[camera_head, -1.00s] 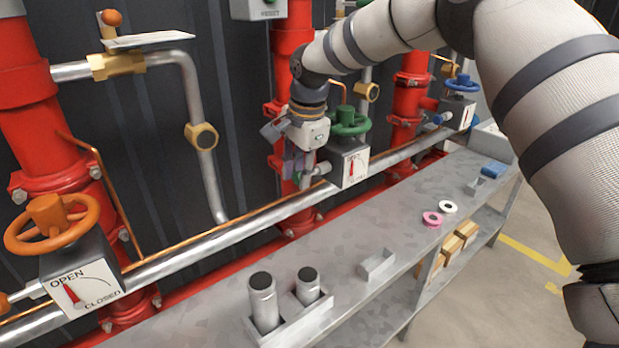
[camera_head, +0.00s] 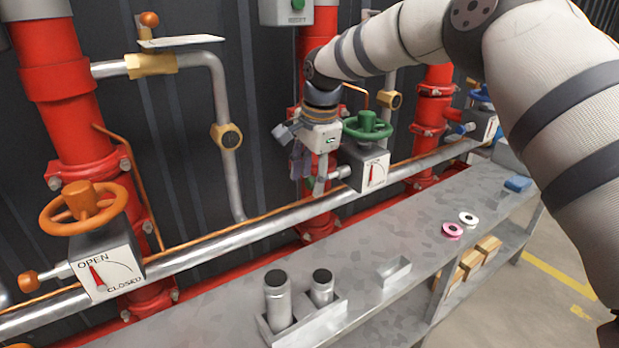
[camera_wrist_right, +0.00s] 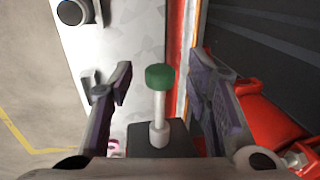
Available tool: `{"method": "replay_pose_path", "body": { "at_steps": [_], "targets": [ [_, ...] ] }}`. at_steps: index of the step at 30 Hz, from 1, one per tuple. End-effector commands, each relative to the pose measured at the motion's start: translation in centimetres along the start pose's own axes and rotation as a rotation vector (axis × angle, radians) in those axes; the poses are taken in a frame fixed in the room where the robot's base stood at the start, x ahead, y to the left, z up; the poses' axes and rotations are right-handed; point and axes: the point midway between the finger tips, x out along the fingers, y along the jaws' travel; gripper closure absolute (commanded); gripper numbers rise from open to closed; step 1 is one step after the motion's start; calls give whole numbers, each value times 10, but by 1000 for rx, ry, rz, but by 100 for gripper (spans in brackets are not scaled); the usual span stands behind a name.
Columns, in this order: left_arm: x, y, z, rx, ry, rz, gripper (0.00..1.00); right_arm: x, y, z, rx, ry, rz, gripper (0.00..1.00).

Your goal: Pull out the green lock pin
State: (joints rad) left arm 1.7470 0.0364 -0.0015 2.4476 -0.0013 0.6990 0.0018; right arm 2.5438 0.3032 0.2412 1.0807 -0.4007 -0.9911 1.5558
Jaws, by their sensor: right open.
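The green lock pin shows in the right wrist view as a green round knob (camera_wrist_right: 160,77) on a pale stem. The stem runs down into a light collar on a dark block (camera_wrist_right: 151,138). My right gripper (camera_wrist_right: 162,92) is open, with one purple-grey finger on each side of the pin and a visible gap on both sides. In the head view my right gripper (camera_head: 309,166) hangs beside the box (camera_head: 372,172) under the green handwheel (camera_head: 368,126); the pin is mostly hidden there. My left gripper is out of view.
A silver pipe (camera_head: 240,238) runs along red standpipes (camera_head: 78,130). An orange handwheel (camera_head: 84,207) tops the OPEN/CLOSED box at left. On the grey shelf are two cylinders (camera_head: 277,298) in a holder, a small tray (camera_head: 396,272), and pink (camera_head: 452,231) and white rings (camera_head: 468,218).

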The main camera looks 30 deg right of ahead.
Motion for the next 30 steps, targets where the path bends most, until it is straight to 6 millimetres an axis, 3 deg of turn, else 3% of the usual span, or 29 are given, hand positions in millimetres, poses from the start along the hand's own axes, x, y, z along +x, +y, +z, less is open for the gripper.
{"method": "replay_pose_path", "body": {
  "at_steps": [9,13,18,30],
  "targets": [
    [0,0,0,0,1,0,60,-81,-1,1,-1,1,-4,55],
    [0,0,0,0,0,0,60,-104,-1,1,-1,1,-2,55],
    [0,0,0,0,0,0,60,-115,0,1,-1,-1,1,55],
    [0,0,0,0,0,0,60,-115,0,1,-1,-1,1,55]
  ]
}}
